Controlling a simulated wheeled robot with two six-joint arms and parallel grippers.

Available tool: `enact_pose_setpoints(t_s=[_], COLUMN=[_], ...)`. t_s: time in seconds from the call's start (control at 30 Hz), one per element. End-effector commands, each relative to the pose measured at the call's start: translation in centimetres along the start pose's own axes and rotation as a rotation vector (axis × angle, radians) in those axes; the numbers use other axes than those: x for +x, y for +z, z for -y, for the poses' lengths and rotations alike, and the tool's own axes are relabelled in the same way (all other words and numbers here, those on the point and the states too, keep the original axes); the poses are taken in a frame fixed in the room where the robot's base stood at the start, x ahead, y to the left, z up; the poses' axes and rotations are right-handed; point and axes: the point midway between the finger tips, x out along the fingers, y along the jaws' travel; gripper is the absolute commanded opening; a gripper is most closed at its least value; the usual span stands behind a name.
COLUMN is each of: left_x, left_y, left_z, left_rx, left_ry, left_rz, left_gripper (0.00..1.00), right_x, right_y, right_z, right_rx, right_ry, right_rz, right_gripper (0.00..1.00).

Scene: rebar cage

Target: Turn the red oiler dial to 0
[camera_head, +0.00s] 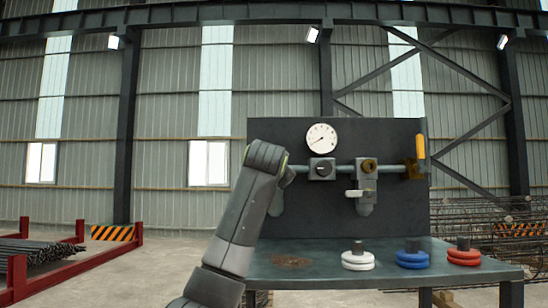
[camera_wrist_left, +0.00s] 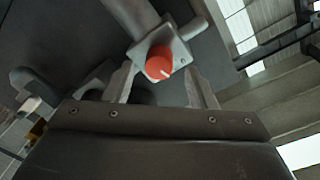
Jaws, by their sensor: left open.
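The red oiler dial (camera_wrist_left: 158,62) shows in the left wrist view as a round knob on a square grey block (camera_wrist_left: 160,48) on a pipe. A small white mark sits near its lower right edge. My left gripper (camera_wrist_left: 161,69) is open, with one finger on each side of the dial. I cannot tell whether the fingers touch it. In the head view my left arm covers the dial, and its gripper is hidden behind the wrist. My right gripper is in neither view.
The bench below (camera_head: 330,278) holds white (camera_head: 358,261), blue (camera_head: 412,259) and red (camera_head: 464,257) ring stacks.

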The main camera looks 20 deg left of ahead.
Motion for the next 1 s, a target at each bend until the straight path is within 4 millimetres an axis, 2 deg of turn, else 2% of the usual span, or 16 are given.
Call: enact_pose_setpoints(t_s=[0.03,0.2,0.53,0.87,1.0], left_x=[0.5,1.4,1.6,1.6,1.6], left_y=[-0.2,-0.1,0.0,0.0,0.0], left_z=[0.2,0.0,-0.1,-0.1,-0.1], left_rx=[0.0,0.0,0.0,0.0,-0.004], left_ry=[0.002,0.001,0.0,0.001,0.001], left_rz=[0.003,0.001,-0.001,0.0,-0.001], left_gripper=[0.51,0.51,0.51,0.09,0.07], right_x=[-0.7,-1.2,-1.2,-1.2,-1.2], right_y=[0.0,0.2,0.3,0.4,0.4], right_z=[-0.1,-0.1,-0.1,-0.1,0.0], right_rx=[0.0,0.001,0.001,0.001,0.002], right_ry=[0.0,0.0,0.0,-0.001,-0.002], right_rz=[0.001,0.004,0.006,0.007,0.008], right_gripper=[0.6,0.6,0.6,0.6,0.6])
